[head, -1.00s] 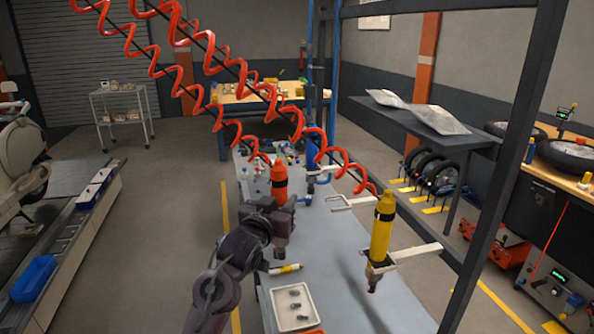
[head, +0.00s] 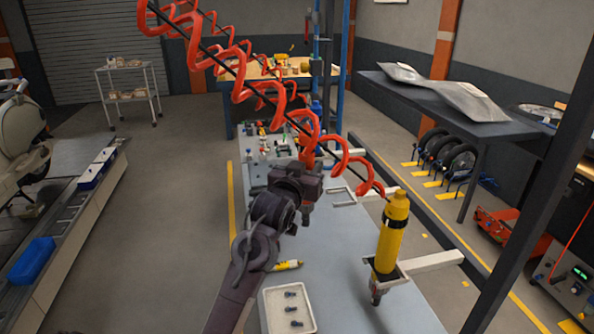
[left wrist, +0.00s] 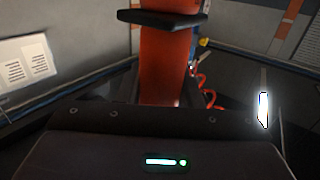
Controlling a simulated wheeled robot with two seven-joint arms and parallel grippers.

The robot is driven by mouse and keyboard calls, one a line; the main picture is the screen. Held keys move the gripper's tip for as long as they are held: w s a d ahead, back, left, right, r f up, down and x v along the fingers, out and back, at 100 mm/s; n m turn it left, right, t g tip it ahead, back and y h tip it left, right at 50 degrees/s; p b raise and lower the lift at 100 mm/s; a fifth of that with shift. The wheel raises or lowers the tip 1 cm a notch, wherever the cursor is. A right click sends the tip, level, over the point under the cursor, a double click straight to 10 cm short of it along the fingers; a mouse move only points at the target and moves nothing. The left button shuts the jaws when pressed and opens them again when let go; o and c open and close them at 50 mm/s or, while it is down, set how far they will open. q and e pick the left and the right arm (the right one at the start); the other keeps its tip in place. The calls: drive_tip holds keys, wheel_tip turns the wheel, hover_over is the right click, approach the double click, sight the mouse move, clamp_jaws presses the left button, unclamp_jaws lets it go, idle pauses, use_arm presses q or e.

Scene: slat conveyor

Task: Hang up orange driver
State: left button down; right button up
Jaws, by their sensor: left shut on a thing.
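The orange driver (left wrist: 165,70) stands upright in my left gripper (head: 308,188), with a black band around it in the left wrist view. In the head view only a little of it shows above the gripper, beside the red coiled hose, and my gripper and arm hide most of it. My left gripper is shut on it, above the bench and left of an empty white forked holder (head: 345,200). The yellow driver (head: 392,235) hangs upright in a second forked holder (head: 432,262) at the right. My right gripper is not in view.
Red coiled hoses (head: 255,90) hang across the middle. A white tray (head: 268,318) with small dark parts and a yellow marker (head: 287,265) lie on the bench (head: 345,285). A dark post (head: 530,200) slants at the right. Crowded small items fill the bench's far end.

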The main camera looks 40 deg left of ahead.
use_arm(q)
drive_tip(key=w+d, duration=0.5)
drive_tip(key=w, duration=0.1)
drive_tip(key=shift+w+d+f, duration=0.15)
drive_tip(key=shift+w+d, duration=0.1)
drive_tip(key=shift+d, duration=0.15)
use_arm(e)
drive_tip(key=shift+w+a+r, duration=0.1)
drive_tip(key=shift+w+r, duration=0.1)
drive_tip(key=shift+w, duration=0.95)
use_arm(q)
drive_tip(key=shift+p, duration=0.35)
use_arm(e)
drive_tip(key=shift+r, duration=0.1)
use_arm(q)
drive_tip(key=shift+s, duration=0.2)
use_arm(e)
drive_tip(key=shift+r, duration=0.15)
use_arm(q)
drive_tip(key=shift+f, duration=0.7)
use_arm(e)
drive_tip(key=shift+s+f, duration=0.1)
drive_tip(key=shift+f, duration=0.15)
